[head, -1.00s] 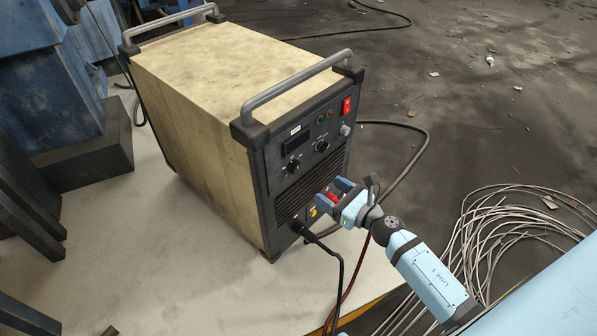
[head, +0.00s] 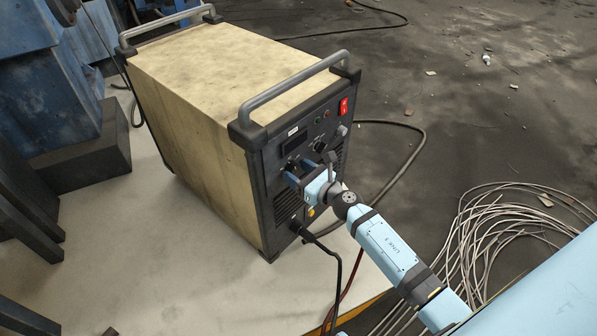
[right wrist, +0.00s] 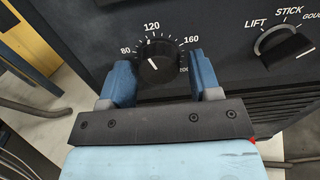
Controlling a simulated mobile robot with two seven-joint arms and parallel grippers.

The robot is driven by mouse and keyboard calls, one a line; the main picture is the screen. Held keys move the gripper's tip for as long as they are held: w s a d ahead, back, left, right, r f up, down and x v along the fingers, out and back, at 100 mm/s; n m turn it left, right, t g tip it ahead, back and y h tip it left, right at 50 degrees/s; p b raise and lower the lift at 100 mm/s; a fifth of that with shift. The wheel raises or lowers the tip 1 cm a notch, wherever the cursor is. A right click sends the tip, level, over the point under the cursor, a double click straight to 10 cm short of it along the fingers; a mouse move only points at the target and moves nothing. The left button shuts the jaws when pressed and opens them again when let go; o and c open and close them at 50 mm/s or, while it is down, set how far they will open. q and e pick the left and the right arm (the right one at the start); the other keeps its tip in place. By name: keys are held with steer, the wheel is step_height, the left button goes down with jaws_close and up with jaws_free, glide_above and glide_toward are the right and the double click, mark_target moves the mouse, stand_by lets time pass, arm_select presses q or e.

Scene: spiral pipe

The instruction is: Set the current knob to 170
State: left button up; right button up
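The black current knob (right wrist: 160,73) is on the dark front panel of the beige welding machine (head: 195,75). In the right wrist view its scale reads 80, 120 and 160, with a partly hidden label beyond. Its white mark points up and left, between 80 and 120. My right gripper (head: 297,169) is at the panel's left knob, which it largely hides in the head view. Its two blue fingers are open, one on each side of the knob, with a small gap visible on both sides. My left gripper is not in view.
A second knob (right wrist: 286,46), marked LIFT, STICK and GOUGE, sits to the right of the current knob. A red switch (head: 343,106) is at the panel's upper right. Cables (head: 334,262) hang below the gripper. Coiled wire (head: 490,235) lies on the floor at right.

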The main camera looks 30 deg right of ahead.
steer(key=c, duration=0.6)
